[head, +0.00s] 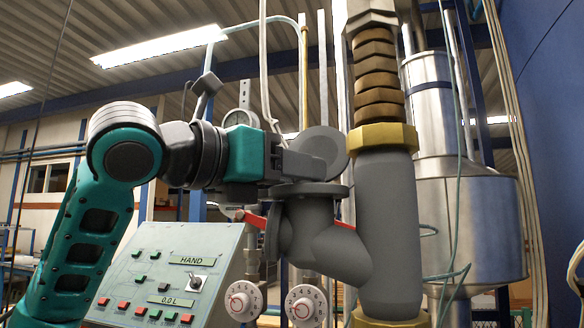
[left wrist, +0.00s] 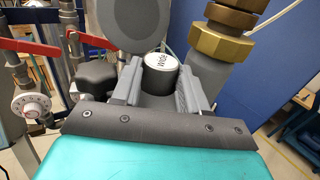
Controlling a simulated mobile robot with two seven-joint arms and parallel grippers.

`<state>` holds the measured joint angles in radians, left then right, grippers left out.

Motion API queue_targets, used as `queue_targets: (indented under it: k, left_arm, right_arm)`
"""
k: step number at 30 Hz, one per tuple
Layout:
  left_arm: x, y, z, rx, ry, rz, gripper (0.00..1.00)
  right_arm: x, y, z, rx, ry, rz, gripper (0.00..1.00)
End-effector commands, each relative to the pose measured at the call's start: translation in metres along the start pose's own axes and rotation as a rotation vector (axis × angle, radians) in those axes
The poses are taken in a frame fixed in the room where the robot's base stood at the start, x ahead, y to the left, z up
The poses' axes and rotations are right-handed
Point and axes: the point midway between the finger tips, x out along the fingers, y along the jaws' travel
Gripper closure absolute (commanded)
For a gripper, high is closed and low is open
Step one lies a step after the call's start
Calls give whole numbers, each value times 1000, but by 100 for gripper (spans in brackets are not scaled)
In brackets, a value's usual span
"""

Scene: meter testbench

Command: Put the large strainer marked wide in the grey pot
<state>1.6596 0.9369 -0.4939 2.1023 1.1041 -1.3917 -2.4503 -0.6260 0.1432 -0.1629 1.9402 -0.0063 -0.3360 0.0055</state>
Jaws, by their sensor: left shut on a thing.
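The grey pot (head: 312,222) is a branch of a thick grey pipe fitting, with a round flange on top. Its round grey lid (head: 322,143) stands open behind the flange and also shows in the left wrist view (left wrist: 135,18). My left gripper (head: 305,168) is just over the flange, coming in from the left. In the left wrist view its jaws (left wrist: 158,88) are shut on the strainer (left wrist: 160,62), whose white round top reads "Wide". The strainer's lower part is hidden, so I cannot tell how far it is inside the pot. My right gripper is not in view.
A brass nut (head: 385,137) and the thick grey pipe (head: 388,230) stand close right of the pot. Red valve handles (head: 255,220) are at its sides. A control panel (head: 165,275) and dials (head: 306,305) are below. A steel tank (head: 470,215) stands behind right.

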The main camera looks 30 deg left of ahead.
Motion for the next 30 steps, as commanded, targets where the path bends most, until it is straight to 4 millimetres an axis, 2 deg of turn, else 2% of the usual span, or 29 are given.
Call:
queue_targets:
  k: [26, 27, 30]
  left_arm:
    - [2, -2, -19, 2, 17, -4, 90]
    - [2, -2, -19, 2, 17, -4, 53]
    - [2, -2, -20, 2, 18, -4, 44]
  right_arm:
    - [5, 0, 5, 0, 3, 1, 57]
    - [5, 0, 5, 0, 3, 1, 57]
    - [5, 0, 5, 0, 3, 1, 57]
